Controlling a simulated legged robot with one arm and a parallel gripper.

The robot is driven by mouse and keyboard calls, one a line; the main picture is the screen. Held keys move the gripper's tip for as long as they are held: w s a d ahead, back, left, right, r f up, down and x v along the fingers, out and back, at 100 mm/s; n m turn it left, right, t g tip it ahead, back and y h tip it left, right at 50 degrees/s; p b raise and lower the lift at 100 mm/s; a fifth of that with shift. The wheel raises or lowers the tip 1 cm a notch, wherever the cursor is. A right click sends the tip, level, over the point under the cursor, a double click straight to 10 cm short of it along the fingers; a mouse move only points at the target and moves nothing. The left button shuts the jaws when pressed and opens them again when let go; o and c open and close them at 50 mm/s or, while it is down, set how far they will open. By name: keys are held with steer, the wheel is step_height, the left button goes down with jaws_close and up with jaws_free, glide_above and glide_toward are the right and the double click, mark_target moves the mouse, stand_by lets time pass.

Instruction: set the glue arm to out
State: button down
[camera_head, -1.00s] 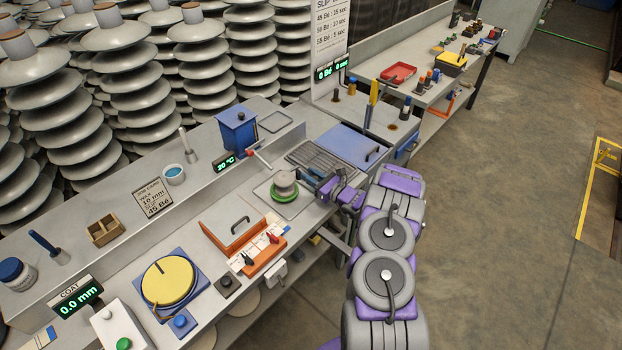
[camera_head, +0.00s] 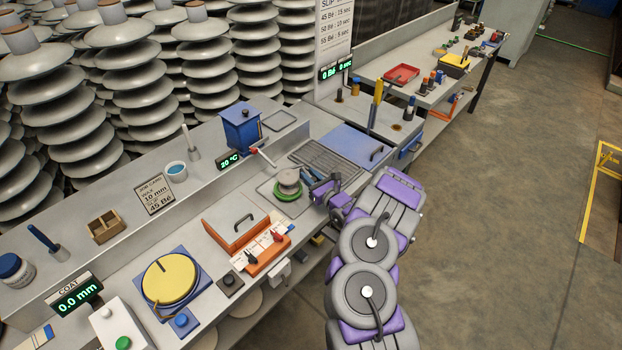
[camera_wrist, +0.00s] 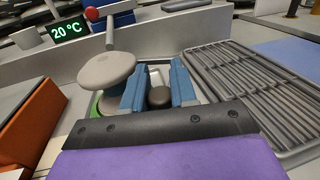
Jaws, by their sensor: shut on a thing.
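My gripper (camera_head: 313,181) is low over the bench, just right of a grey disc-topped insulator piece (camera_head: 289,177) on a green ring (camera_head: 288,192). In the wrist view its two blue fingers (camera_wrist: 158,88) stand on either side of a dark round knob (camera_wrist: 158,97) and are shut on it. The grey piece also shows there (camera_wrist: 106,70), close beside the left finger. I cannot tell for sure which part is the glue arm; the knob may be its end, and what the knob is fixed to is hidden.
A blue pot (camera_head: 240,127) with a red-knobbed lever (camera_head: 254,151) stands behind. A slatted grate (camera_head: 324,159) and a blue lid (camera_head: 355,146) lie to the right. An orange-sided box (camera_head: 236,226) and yellow turntable (camera_head: 169,279) are to the left.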

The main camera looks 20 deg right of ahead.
steer(key=shift+w+d+r+m+h+b, duration=0.1)
steer(key=shift+d+m+h+b, duration=0.15)
steer(key=shift+m+h, duration=0.2)
steer(key=shift+a+h+b, duration=0.1)
steer(key=shift+h+b, duration=0.2)
steer(key=shift+h, duration=0.05)
steer(key=shift+m, duration=0.25)
steer(key=shift+a, duration=0.3)
steer(key=c, duration=0.9)
jaws_free()
steer(key=shift+c, duration=0.2)
steer(key=shift+d, duration=0.1)
steer(key=s+d+p, duration=0.2)
steer(key=s+p, duration=0.3)
steer(key=s, duration=1.2)
steer(key=shift+f+p, duration=0.2)
steer(key=shift+p, duration=0.1)
